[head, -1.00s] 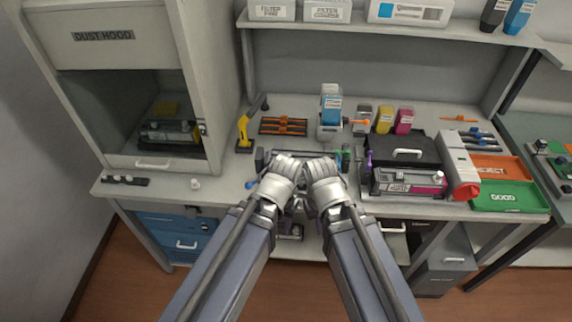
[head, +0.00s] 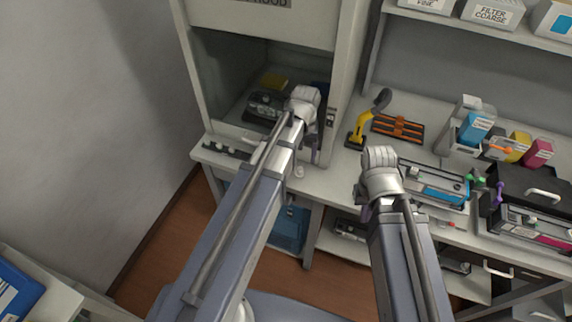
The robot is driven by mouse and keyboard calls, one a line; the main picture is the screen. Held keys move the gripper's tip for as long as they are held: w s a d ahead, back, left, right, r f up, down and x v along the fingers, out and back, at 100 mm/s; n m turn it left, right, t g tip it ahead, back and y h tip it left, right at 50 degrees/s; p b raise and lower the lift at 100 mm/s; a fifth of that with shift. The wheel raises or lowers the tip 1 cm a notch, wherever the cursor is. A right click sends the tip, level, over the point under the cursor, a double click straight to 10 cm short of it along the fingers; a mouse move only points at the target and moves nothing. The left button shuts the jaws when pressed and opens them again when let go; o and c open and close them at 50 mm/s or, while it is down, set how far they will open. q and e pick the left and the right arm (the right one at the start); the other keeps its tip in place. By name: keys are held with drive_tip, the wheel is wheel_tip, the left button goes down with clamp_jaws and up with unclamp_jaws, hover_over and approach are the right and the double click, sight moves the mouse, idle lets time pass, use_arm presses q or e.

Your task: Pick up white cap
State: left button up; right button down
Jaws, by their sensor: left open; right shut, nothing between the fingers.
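The small white cap (head: 299,171) stands near the front edge of the bench, below the hood's right side. My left gripper (head: 314,155) is open, reaching down just behind and to the right of the cap. The wrist hides part of its fingers, and I cannot tell whether they touch the cap. My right gripper (head: 364,208) is shut and empty in front of the bench's edge, to the right of the cap. Its fingers are mostly hidden by its own wrist.
The dust hood (head: 345,70) stands behind my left gripper, with a dark cartridge (head: 262,106) and a yellow block (head: 273,81) inside. A black strip (head: 226,150) lies left of the cap. A yellow-handled tool (head: 357,131), an orange rack (head: 397,128) and a cyan cartridge (head: 445,194) are to the right.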

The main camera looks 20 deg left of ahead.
sight(300, 169)
use_arm(q)
drive_tip(key=shift+w+a, duration=0.2)
drive_tip(key=shift+a, duration=0.2)
drive_tip(key=f+b, duration=0.8)
drive_tip(key=shift+s+d, duration=0.1)
drive_tip(key=shift+d, duration=0.15)
drive_tip(key=shift+r, duration=0.1)
drive_tip(key=shift+c, duration=0.4)
clamp_jaws()
